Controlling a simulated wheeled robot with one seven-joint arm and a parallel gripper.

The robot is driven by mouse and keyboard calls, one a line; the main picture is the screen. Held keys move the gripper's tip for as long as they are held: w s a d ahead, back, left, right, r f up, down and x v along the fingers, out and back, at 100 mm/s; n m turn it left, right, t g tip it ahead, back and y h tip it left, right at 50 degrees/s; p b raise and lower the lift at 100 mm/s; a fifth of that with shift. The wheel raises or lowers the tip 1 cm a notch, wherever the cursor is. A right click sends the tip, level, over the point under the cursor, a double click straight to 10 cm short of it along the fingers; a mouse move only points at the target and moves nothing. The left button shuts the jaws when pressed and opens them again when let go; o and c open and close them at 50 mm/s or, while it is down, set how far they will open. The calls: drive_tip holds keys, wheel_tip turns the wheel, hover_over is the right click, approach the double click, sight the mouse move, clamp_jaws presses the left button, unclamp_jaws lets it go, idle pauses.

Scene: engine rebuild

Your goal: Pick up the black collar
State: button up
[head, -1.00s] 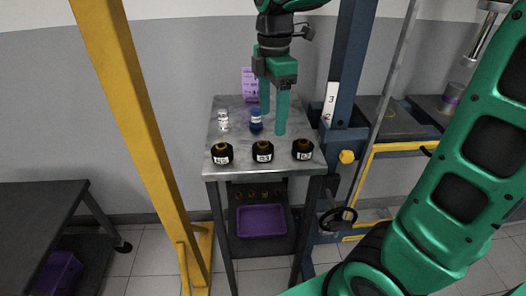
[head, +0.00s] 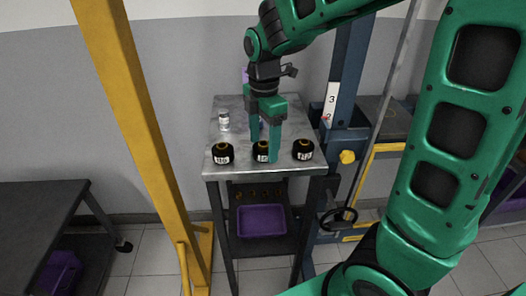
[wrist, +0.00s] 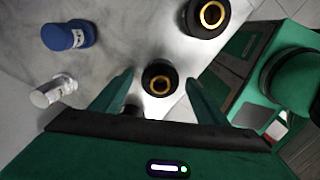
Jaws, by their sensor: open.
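Black collars with gold-ringed bores and white labels stand in a row along the front edge of a grey metal table. In the head view they are the left collar (head: 222,154), the middle collar (head: 260,151) and the right collar (head: 303,150). My gripper (head: 265,151) points down at the middle collar, open and empty. Its right finger partly covers that collar. In the wrist view, the open fingers (wrist: 159,72) appear on either side of one collar (wrist: 157,90). Another collar (wrist: 207,16) is at the top. I cannot tell whether the fingertips are level with the collar.
A white-labelled clear bottle (head: 224,121) stands further back on the table (head: 238,108). A blue-capped bottle (wrist: 68,36) shows in the wrist view. A purple bin (head: 262,221) sits on the lower shelf. A yellow post (head: 140,130) and a blue post (head: 345,90) flank the table.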

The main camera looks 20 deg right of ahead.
drive_tip(key=shift+f, duration=0.6)
drive_tip(key=c, duration=1.5)
